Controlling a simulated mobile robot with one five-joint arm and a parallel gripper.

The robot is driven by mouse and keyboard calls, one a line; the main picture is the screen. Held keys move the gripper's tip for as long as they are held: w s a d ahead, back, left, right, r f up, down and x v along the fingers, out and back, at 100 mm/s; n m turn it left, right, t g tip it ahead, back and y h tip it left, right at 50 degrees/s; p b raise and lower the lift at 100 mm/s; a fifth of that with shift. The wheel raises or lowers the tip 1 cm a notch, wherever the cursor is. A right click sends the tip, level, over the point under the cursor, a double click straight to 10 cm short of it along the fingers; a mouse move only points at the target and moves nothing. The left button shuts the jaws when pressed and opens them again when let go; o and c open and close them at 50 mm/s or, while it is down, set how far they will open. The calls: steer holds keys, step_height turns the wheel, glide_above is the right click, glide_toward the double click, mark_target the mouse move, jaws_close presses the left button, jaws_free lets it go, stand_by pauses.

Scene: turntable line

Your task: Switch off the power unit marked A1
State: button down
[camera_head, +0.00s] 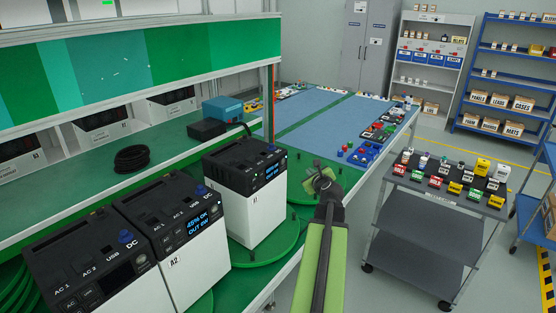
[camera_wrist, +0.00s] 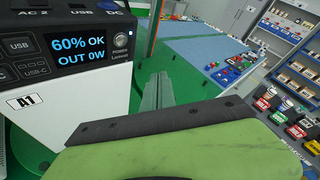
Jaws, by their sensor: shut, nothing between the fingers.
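The power unit marked A1 (camera_wrist: 90,95) fills the left of the wrist view. It is a white box with a black top and panel. Its lit display (camera_wrist: 78,48) reads 60% OK, OUT 0W. A round button (camera_wrist: 120,41) with the word POWER below it sits right of the display. In the head view this unit (camera_head: 243,205) stands upright on a green round plate, right of the unit marked A2 (camera_head: 182,262). My gripper (camera_head: 321,182) is shut and empty, to the right of A1 and apart from it; it also shows in the wrist view (camera_wrist: 157,92).
Another power unit (camera_head: 95,270) with a dark display stands left of A2, whose display is lit. A shelf post (camera_head: 268,105) rises behind A1. A blue-topped table (camera_head: 330,115) lies beyond, and a grey cart (camera_head: 425,225) stands to the right.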

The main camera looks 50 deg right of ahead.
steer(key=shift+r, duration=0.15)
steer(key=shift+w, duration=0.1)
glide_toward(286, 161)
steer(key=shift+w+d+f, duration=0.25)
steer(key=shift+w+d, duration=0.1)
steer(key=shift+d, duration=0.25)
steer(key=shift+w+d+f, duration=0.25)
steer(key=shift+w+d, duration=0.1)
steer(key=shift+d, duration=0.2)
steer(key=shift+w+d+f, duration=0.2)
steer(key=shift+w+d, duration=0.15)
steer(key=shift+d, duration=0.25)
steer(key=shift+w, duration=0.15)
stand_by(0.7)
steer(key=shift+w, duration=0.3)
steer(key=shift+w, duration=0.3)
stand_by(0.6)
steer(key=shift+s, duration=0.75)
